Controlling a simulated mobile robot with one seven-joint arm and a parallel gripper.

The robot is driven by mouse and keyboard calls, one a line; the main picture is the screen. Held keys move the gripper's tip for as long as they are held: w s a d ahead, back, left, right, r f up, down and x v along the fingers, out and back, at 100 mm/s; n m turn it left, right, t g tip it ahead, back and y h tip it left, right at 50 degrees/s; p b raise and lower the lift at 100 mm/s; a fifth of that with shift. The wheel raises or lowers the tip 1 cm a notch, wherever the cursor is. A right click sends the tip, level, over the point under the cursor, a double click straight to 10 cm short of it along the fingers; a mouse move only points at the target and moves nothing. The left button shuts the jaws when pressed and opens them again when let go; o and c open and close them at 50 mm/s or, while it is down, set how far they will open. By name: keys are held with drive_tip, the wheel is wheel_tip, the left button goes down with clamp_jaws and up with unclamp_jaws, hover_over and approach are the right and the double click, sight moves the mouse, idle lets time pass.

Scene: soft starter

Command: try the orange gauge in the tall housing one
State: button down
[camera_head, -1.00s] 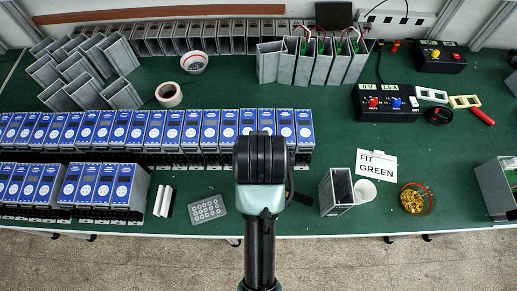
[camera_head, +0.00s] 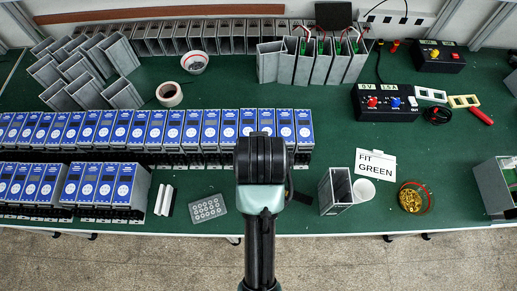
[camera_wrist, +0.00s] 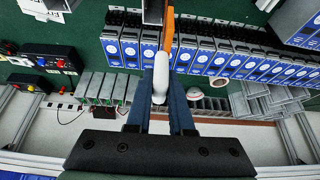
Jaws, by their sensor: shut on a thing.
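My gripper (camera_wrist: 160,98) is shut on a gauge with a white, rounded part (camera_wrist: 160,82) between the blue fingers and an orange part (camera_wrist: 168,32) reaching toward the top of the wrist view. In the head view my arm hides the gauge and the fingertips. A grey, open-topped housing (camera_head: 336,192) stands upright near the front edge, right of my arm. Its grey body also shows at the top of the wrist view (camera_wrist: 153,10), close to the orange part; I cannot tell whether they touch.
A white roll (camera_head: 364,190) and a "FIT GREEN" card (camera_head: 376,163) are right of the housing. A bowl of brass pieces (camera_head: 412,199) is further right. Rows of blue-fronted units (camera_head: 150,128) fill the left. Several grey housings with wires (camera_head: 315,62) stand behind.

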wheel_tip(320, 180, down, 17)
drive_tip(key=b, duration=1)
idle(5.5)
drive_tip(key=c, duration=0.7)
unclamp_jaws()
drive_tip(key=shift+r, duration=0.15)
